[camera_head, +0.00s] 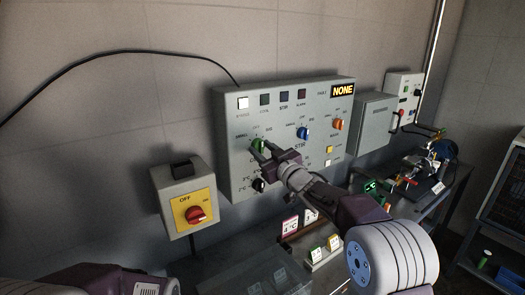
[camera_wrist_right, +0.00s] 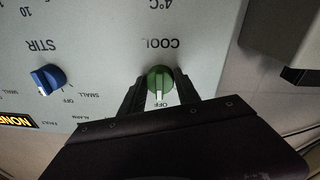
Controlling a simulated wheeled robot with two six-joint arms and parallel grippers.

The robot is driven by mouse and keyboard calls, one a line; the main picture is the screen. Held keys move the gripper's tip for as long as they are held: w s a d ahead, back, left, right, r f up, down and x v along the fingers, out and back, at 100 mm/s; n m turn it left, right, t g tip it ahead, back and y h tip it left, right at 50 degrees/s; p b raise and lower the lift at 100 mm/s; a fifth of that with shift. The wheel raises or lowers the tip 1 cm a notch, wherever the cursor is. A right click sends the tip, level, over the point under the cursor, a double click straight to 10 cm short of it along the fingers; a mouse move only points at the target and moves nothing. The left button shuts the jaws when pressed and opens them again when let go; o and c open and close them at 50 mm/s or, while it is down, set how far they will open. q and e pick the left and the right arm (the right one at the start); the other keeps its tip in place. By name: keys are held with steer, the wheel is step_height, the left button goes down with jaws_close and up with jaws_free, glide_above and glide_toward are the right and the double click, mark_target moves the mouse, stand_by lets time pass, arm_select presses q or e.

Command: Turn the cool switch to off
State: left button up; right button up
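The cool switch is a green round knob (camera_head: 258,145) at the lower left of the grey control panel (camera_head: 231,107). In the right wrist view, which is upside down, the green knob (camera_wrist_right: 158,82) sits beside the COOL label, and its white pointer mark lies toward the OFF label. My right gripper (camera_head: 262,147) is at the panel with one finger on each side of the knob. In the right wrist view the fingers (camera_wrist_right: 159,88) look parted, with slight gaps beside the knob; contact is not clear. My left gripper is out of view.
A blue STIR knob (camera_head: 303,133) and an orange knob (camera_head: 338,124) are to the right. A black knob (camera_head: 259,184) is below. A bench with small cards (camera_head: 325,252) stands below.

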steer(key=o, duration=0.4)
steer(key=shift+s+d, duration=0.25)
steer(key=shift+s, duration=0.1)
steer(key=b+v, duration=0.1)
steer(key=v, duration=0.7)
steer(key=shift+s, duration=0.1)
